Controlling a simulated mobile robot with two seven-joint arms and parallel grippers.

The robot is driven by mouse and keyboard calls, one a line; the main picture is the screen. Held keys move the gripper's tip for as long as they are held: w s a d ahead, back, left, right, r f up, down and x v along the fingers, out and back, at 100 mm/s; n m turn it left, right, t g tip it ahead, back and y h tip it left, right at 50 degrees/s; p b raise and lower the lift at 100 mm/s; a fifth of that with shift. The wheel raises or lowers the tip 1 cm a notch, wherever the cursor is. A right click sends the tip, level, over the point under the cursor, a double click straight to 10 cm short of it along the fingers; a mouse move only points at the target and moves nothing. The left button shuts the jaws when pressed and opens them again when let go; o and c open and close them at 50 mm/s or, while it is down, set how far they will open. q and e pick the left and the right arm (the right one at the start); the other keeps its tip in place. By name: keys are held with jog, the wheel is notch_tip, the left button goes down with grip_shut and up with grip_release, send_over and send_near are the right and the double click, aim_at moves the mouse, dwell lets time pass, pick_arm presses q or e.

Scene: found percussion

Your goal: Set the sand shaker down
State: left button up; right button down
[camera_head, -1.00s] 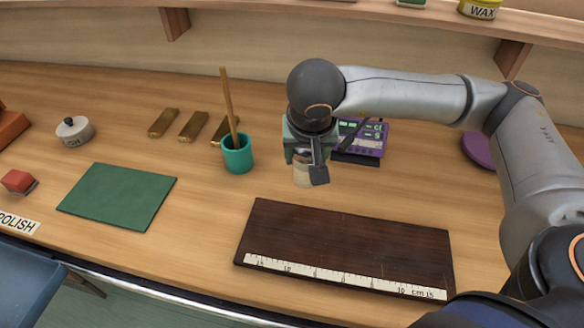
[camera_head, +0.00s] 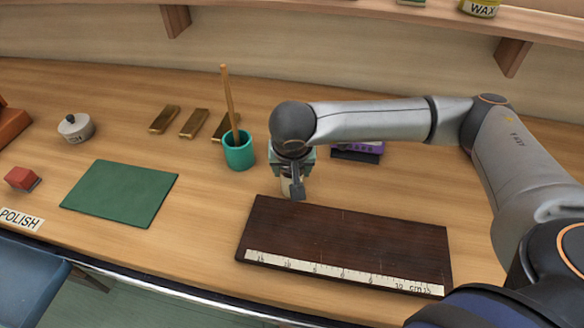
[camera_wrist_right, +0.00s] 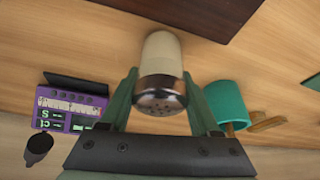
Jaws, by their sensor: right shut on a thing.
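The sand shaker (camera_wrist_right: 161,70) is a cream cylinder with a perforated metal cap. In the right wrist view it sits between the two fingers of my right gripper (camera_wrist_right: 160,98), which is shut on it. In the head view my right gripper (camera_head: 293,180) points down just behind the dark wooden board's upper left corner, and a little of the shaker (camera_head: 286,187) shows below it. I cannot tell whether its base touches the table. My left gripper is not in view.
The dark board (camera_head: 345,240) with a ruler strip lies in front. A teal cup (camera_head: 239,152) holding a stick stands close left of the gripper. A purple device (camera_head: 357,151) lies behind right. A green mat (camera_head: 120,193) and brass bars (camera_head: 194,123) are left.

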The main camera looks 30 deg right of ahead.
jog(key=shift+c, duration=0.6)
grip_release()
jog(key=shift+f, duration=0.1)
